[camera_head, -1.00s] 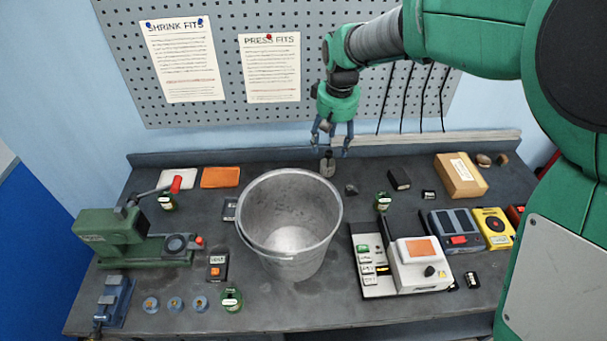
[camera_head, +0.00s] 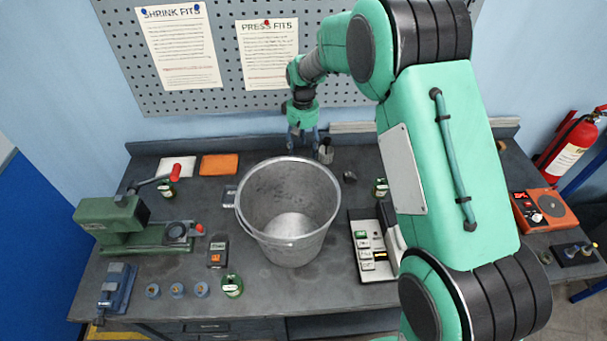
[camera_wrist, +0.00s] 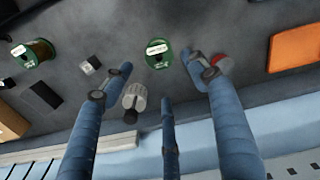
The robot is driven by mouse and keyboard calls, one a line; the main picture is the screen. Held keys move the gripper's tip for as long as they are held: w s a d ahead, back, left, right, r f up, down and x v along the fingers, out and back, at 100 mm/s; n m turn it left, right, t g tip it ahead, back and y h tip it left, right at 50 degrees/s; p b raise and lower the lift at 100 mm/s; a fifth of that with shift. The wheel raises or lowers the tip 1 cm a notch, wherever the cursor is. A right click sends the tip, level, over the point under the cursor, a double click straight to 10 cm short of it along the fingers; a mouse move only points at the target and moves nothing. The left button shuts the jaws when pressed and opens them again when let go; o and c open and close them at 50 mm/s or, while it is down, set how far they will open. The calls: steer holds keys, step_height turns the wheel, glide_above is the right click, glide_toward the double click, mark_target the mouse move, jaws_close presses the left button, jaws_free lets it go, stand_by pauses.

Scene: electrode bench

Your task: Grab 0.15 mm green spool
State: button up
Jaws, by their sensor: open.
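Green spools with white labels stand on the bench; I cannot read the labels. In the wrist view one green spool (camera_wrist: 158,53) lies just beyond my open fingers, and another (camera_wrist: 33,52) is at the far left. In the head view green spools show at the left by the press (camera_head: 168,188), at the front (camera_head: 232,287) and at the right (camera_head: 380,188). My gripper (camera_head: 303,140) hangs behind the bucket, fingers down; in the wrist view (camera_wrist: 160,75) its blue fingers are spread and empty.
A large metal bucket (camera_head: 288,240) stands mid-bench in front of my gripper. A small grey cylinder (camera_head: 326,151) is close to my fingers, also in the wrist view (camera_wrist: 133,98). An orange cloth (camera_head: 219,165) lies to the left. My arm hides much of the right side.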

steer(key=shift+f+b, duration=0.4)
steer(key=shift+f, duration=3.9)
steer(key=shift+d+f+b, duration=0.15)
steer(key=shift+f+b, duration=0.25)
steer(key=shift+f, duration=2.2)
jaws_close()
